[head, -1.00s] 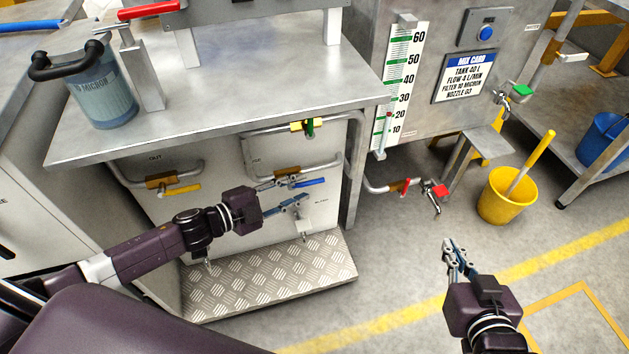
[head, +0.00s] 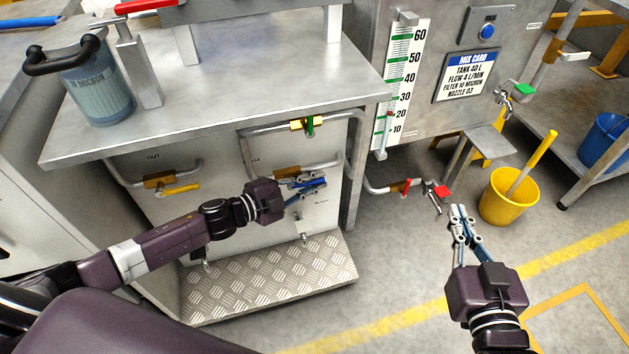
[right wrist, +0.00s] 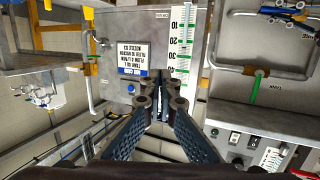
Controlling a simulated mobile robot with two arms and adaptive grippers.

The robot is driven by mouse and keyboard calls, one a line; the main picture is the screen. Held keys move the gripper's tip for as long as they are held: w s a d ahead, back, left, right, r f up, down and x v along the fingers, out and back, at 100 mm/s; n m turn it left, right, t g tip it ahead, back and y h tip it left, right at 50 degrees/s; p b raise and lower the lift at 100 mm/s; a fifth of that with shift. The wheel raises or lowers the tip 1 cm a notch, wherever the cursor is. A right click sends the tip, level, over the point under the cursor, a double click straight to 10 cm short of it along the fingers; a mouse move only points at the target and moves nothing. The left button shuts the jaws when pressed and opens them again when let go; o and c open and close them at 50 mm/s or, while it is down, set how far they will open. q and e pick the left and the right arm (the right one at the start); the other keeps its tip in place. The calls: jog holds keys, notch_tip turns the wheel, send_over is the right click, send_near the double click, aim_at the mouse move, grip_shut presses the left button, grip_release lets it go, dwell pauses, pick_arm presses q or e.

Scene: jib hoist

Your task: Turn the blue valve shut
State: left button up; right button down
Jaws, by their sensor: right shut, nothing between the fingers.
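The blue valve is on the pipe with a brass body (head: 287,172) on the cabinet front, below the bench top. Its blue handle (head: 316,183) points right, along the pipe. My left gripper (head: 315,183) is at this handle, with one finger above and one below it. The fingers cover much of the handle, and I cannot tell whether they press on it. My right gripper (head: 460,210) is shut and empty over the floor, left of the yellow bucket. It also shows in the right wrist view (right wrist: 164,82), away from the valve.
Near the blue valve are a green-handled valve (head: 310,127) above and a yellow-handled valve (head: 181,190) to the left. A red-handled tap (head: 441,192) and a yellow bucket (head: 505,203) stand near my right gripper. A tread-plate step (head: 270,280) lies below the cabinet.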

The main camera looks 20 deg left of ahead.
pick_arm(q)
grip_shut()
